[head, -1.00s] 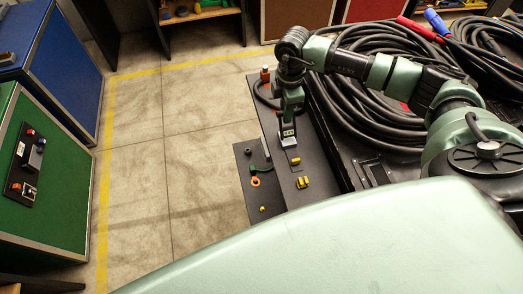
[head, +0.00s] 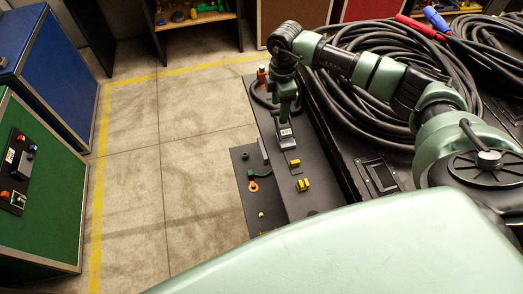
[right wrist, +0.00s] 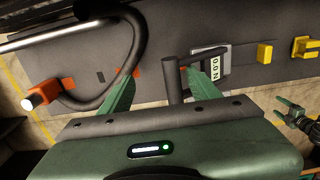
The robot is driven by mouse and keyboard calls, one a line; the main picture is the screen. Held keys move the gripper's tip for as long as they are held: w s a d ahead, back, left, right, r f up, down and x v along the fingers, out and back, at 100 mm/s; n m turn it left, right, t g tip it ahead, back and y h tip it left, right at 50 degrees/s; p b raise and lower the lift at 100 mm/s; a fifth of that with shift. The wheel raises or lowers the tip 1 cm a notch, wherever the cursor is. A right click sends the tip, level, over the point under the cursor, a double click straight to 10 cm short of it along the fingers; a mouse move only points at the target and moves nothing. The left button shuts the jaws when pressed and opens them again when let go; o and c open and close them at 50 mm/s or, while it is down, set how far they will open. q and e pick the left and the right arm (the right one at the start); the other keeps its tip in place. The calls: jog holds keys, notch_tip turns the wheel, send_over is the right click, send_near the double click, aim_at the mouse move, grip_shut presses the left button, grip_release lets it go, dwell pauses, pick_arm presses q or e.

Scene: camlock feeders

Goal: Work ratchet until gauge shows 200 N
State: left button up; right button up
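The gauge (right wrist: 218,66) is a pale box reading 0.0 N in the right wrist view; in the head view the gauge (head: 286,132) sits on the dark bench panel. A dark upright post (right wrist: 172,82) with a side bar, apparently the ratchet handle, stands beside it. My right gripper (right wrist: 160,88) is open, its two green fingers apart on either side of the post. In the head view the right gripper (head: 284,115) points down just behind the gauge, hiding the ratchet. A small green two-pronged shape (right wrist: 292,112) at the right edge looks like my left gripper, with prongs apart.
Yellow blocks (head: 303,185) sit on the panel nearer me. An orange-ended plug (head: 262,74) with a black cable lies at its far end. Coiled cables (head: 345,105) lie right; open floor (head: 190,150) lies left.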

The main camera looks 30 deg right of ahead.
jog(key=shift+o, duration=0.2)
jog(key=shift+w+f, duration=0.1)
jog(key=shift+f, duration=0.1)
jog(key=shift+s+a+r, duration=0.15)
jog(key=shift+s, duration=0.15)
jog(key=shift+w+r+p, duration=0.1)
jog(key=shift+r+p, duration=0.35)
notch_tip(320, 180, up, 7)
jog(key=p, duration=0.5)
